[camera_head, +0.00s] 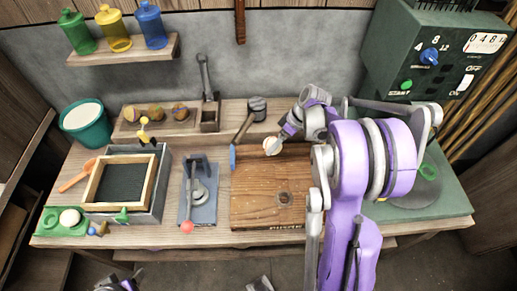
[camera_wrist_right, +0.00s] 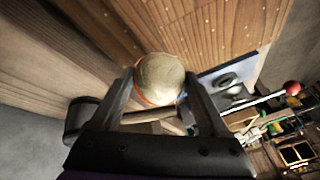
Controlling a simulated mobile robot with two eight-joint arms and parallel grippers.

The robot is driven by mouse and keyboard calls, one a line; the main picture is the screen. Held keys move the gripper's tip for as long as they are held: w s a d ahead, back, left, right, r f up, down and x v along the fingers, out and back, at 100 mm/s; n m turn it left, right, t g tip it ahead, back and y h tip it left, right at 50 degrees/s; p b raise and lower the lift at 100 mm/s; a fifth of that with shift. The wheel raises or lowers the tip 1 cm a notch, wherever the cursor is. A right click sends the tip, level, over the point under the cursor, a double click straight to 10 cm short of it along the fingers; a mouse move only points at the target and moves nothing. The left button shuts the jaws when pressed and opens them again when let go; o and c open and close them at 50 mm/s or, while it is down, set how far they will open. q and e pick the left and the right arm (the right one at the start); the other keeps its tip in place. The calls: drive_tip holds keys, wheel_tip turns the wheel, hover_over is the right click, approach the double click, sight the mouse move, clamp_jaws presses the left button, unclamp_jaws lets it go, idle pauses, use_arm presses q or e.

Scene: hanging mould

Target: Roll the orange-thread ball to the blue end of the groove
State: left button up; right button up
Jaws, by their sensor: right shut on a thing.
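The ball (camera_head: 272,146) is cream-coloured and sits at the back edge of the brown wooden board (camera_head: 258,190). In the right wrist view the ball (camera_wrist_right: 158,72) shows a thin orange thread line. My right gripper (camera_head: 277,145) is shut on it, with one finger on each side. A blue end piece (camera_head: 233,157) stands at the board's back left corner, left of the ball and apart from it. The groove itself is hard to make out. A small purple and dark part at the bottom edge may be my left gripper (camera_head: 120,285); its jaws are not clear.
A mallet (camera_head: 256,108) lies behind the board. A blue-grey plate with a lever (camera_head: 198,195) and red knob is to the left, with a framed tray (camera_head: 120,183) beyond. A green control box (camera_head: 430,60) stands back right.

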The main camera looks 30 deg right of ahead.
drive_tip(key=s+d+r+n+g+h+p, duration=0.2)
drive_tip(key=s+d+r+n+h, duration=0.1)
drive_tip(key=s+d+n+h, duration=0.25)
drive_tip(key=shift+n+y, duration=0.25)
drive_tip(key=shift+n, duration=0.2)
drive_tip(key=shift+w+d+f+b, duration=0.25)
drive_tip(key=shift+f+b, duration=0.65)
drive_tip(key=shift+f, duration=0.45)
drive_tip(key=shift+w+d+f+b, duration=0.25)
drive_tip(key=shift+f+b, duration=0.7)
drive_tip(key=shift+f, duration=0.45)
drive_tip(key=shift+w+d+f+b, duration=0.25)
drive_tip(key=shift+f+b, duration=0.65)
drive_tip(key=shift+f, duration=0.45)
drive_tip(key=shift+f, duration=0.15)
drive_tip(key=o, duration=1.5)
